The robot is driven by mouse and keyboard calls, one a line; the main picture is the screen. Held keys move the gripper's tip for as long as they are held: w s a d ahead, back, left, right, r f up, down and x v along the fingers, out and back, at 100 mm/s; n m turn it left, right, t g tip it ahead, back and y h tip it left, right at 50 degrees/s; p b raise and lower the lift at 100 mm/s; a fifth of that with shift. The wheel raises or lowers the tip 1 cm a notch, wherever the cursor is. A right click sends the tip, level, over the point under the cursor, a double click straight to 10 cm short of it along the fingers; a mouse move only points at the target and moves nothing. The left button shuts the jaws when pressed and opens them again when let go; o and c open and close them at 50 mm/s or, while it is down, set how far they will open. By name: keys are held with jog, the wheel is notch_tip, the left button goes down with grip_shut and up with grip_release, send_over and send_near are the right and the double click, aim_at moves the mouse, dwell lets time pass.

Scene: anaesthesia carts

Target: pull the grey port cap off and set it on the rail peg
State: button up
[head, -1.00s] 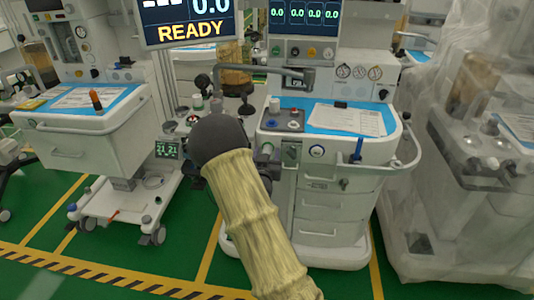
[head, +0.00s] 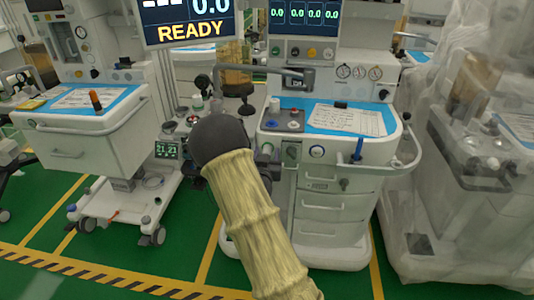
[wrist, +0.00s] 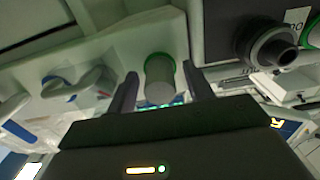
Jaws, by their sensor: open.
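The grey port cap (wrist: 160,92) shows in the wrist view as a short grey cylinder with a green ring around its far end. It stands out from a pale panel. My gripper (wrist: 161,86) is open, with one dark finger on each side of the cap and a visible gap at both sides. How deep the cap sits between the fingers is hard to tell. In the head view my own arm hides the gripper and the cap. A blue upright piece (head: 358,148) stands at the front rail of the middle cart; I cannot tell whether it is the rail peg.
A dark round port (wrist: 270,47) sits right of the cap in the wrist view. The middle cart (head: 325,190) has a blue top with a paper sheet. A second cart (head: 85,140) stands left, and plastic-covered equipment (head: 465,190) stands right. Green floor is clear in front.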

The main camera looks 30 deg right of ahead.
jog(key=shift+c, duration=0.4)
grip_shut()
jog(key=b+v, duration=0.1)
jog(key=v, duration=0.5)
dwell(1.5)
dwell(0.4)
notch_tip(320, 180, up, 10)
jog(key=p, duration=0.6)
dwell(1.2)
